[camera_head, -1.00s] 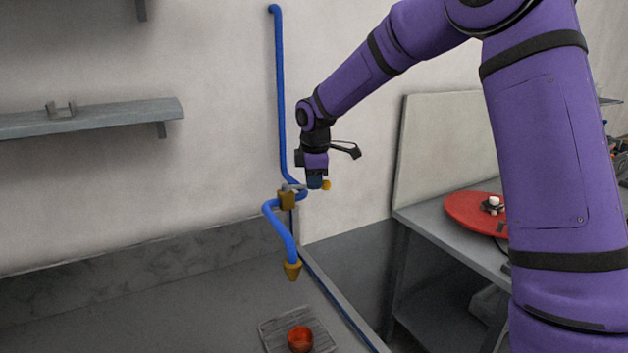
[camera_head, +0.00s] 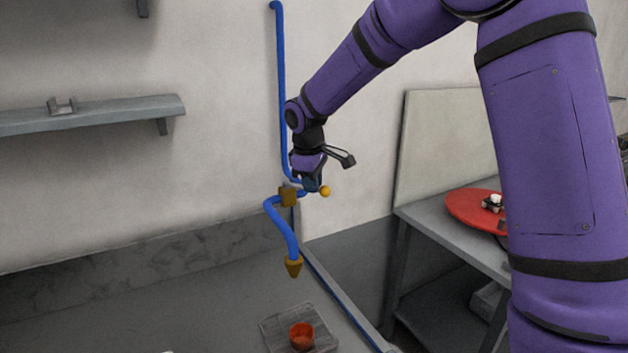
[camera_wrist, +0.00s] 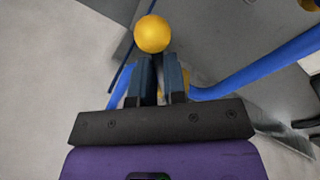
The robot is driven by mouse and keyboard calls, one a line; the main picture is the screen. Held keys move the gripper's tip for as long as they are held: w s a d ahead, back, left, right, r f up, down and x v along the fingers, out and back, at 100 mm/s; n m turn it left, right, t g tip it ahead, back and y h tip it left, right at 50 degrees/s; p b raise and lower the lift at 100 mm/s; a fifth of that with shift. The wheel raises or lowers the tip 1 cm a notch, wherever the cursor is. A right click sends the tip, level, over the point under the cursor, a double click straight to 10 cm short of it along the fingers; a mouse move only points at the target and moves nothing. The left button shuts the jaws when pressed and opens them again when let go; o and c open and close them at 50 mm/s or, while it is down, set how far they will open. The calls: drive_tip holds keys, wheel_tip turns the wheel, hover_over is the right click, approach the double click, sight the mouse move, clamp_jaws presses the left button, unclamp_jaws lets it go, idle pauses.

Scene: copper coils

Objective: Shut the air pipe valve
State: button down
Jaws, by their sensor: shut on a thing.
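The blue air pipe (camera_head: 281,90) runs down the wall to a brass valve body (camera_head: 287,196), then bends to a brass nozzle (camera_head: 293,267) above the bench. The valve's lever ends in a yellow ball knob (camera_head: 325,191), to the right of the valve body. The knob also shows in the wrist view (camera_wrist: 153,34), just beyond the fingertips. My gripper (camera_head: 312,187) is at the lever, and in the wrist view its dark fingers (camera_wrist: 159,72) are shut on it just behind the knob. The fingers hide most of the lever.
An orange-red cup (camera_head: 302,336) sits on a small grey tray (camera_head: 270,332) on the bench below the nozzle. A wall shelf (camera_head: 90,116) is at left. A side table (camera_head: 425,225) with a red disc (camera_head: 474,207) stands at right.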

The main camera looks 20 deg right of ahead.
drive_tip(key=shift+s+a+m+g+h, duration=0.15)
drive_tip(key=shift+s+a+m+g, duration=0.2)
drive_tip(key=shift+a+m, duration=0.7)
drive_tip(key=shift+s+a+m+g+h, duration=0.1)
drive_tip(key=shift+s+a+m, duration=0.3)
drive_tip(key=shift+m, duration=1.2)
drive_tip(key=shift+s+a+m+g+h, duration=0.2)
drive_tip(key=shift+s+a+m, duration=0.35)
drive_tip(key=shift+m, duration=0.8)
drive_tip(key=shift+a+f, duration=0.1)
drive_tip(key=shift+a, duration=0.1)
drive_tip(key=c, duration=1.2)
unclamp_jaws()
drive_tip(key=shift+o, duration=0.2)
drive_tip(key=v, duration=1.1)
drive_tip(key=shift+w, duration=0.1)
